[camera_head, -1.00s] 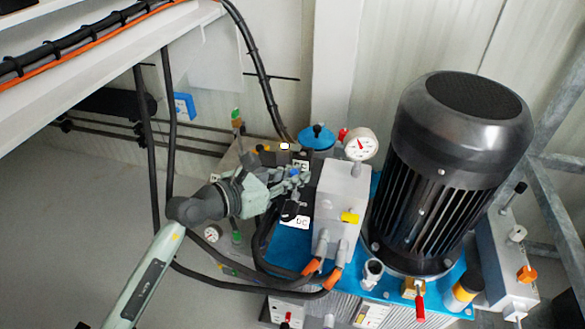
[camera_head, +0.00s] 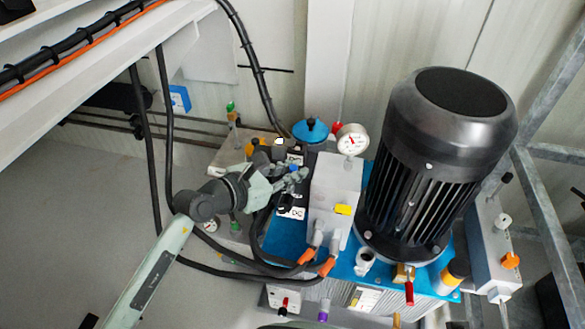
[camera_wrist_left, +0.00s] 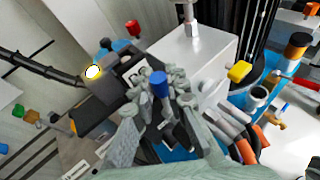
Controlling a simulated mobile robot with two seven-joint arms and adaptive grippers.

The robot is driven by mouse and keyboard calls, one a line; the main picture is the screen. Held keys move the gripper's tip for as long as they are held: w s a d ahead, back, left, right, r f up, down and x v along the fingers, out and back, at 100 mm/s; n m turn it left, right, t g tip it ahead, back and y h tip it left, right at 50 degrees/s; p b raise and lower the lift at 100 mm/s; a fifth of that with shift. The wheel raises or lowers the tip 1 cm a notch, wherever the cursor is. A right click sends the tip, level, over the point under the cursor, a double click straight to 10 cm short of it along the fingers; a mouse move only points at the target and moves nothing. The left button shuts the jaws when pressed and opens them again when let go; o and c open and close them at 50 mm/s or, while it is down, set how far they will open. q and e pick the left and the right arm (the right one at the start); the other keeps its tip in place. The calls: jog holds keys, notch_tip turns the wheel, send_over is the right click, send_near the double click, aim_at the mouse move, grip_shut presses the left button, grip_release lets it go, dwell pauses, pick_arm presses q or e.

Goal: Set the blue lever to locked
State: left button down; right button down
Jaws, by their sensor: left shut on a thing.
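The blue lever shows in the left wrist view as a blue knob (camera_wrist_left: 159,84) between the grey-green fingers of my left gripper (camera_wrist_left: 165,97). The fingers are shut on it, and they hide its lower part. In the head view my left gripper (camera_head: 291,177) reaches in from the left over the dark valve block beside the grey manifold. There the lever is a tiny blue spot among the fingers. White labels lie near the fingers, but I cannot read the lever's position from them. My right gripper is not in view.
A grey manifold block (camera_head: 334,195) with a white gauge (camera_head: 352,140) stands right of the gripper. A large black motor (camera_head: 430,165) is further right. Black hoses (camera_head: 225,270) loop below the arm. A blue-capped filler (camera_head: 310,131) stands behind.

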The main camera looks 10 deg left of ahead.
pick_arm(q)
jog(key=c, duration=1.8)
grip_release()
jog(key=shift+o, duration=0.2)
jog(key=v, duration=1.2)
jog(key=shift+s, duration=0.1)
